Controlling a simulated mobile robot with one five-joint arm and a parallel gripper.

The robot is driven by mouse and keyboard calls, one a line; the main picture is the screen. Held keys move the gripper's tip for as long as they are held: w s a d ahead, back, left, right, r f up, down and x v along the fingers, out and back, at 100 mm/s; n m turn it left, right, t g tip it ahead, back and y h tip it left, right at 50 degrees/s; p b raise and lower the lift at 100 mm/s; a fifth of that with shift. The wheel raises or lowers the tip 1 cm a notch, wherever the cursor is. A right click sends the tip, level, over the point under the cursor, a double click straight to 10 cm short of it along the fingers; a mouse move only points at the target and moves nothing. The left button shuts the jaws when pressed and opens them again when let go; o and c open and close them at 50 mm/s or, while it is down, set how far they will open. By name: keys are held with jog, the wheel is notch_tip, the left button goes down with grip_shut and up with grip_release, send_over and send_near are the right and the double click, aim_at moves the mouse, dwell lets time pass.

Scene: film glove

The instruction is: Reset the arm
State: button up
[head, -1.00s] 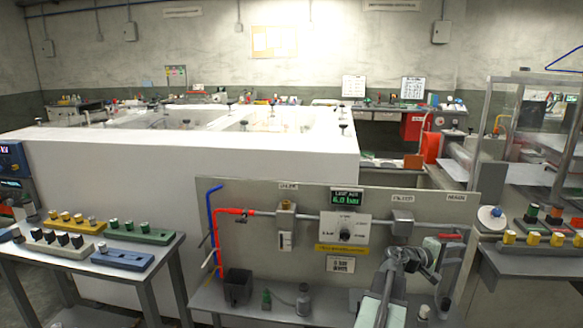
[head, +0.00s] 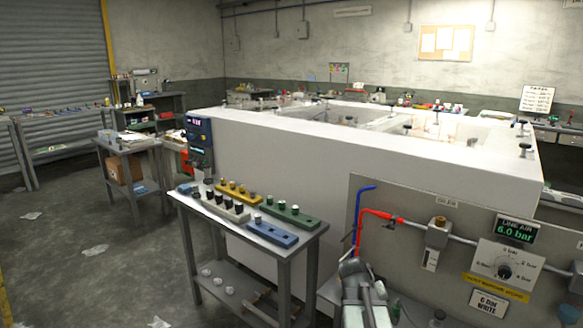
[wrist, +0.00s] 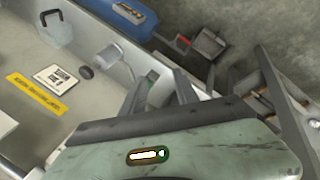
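My arm (head: 362,300) rises at the bottom of the head view, in front of the grey air-line panel (head: 455,262) and beside the workbench. In the wrist view my gripper (wrist: 205,72) shows its dark fingers spread apart with nothing held between them. The fingers hang over the panel's edge, a shelf and the floor. In the head view the fingertips are too small and folded to make out.
A small table (head: 262,232) with coloured blocks of knobs stands just left of my arm. A white walled enclosure (head: 350,160) fills the middle. A shelf bench (head: 125,165) stands further left. Open concrete floor (head: 80,250) lies at left.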

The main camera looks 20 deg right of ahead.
jog(key=w+a+f+n+y, duration=0.1)
jog(key=a+n+y, duration=0.15)
jog(key=a, duration=1.35)
jog(key=w+a+f+n+y, duration=0.1)
jog(key=a+f+y, duration=0.15)
jog(key=a, duration=1.35)
notch_tip(320, 180, up, 16)
jog(key=a+p, duration=0.1)
jog(key=p, duration=1.4)
jog(key=shift+s+r+y+p, duration=0.15)
jog(key=shift+s+y+p, duration=0.1)
jog(key=shift+y+p, duration=0.05)
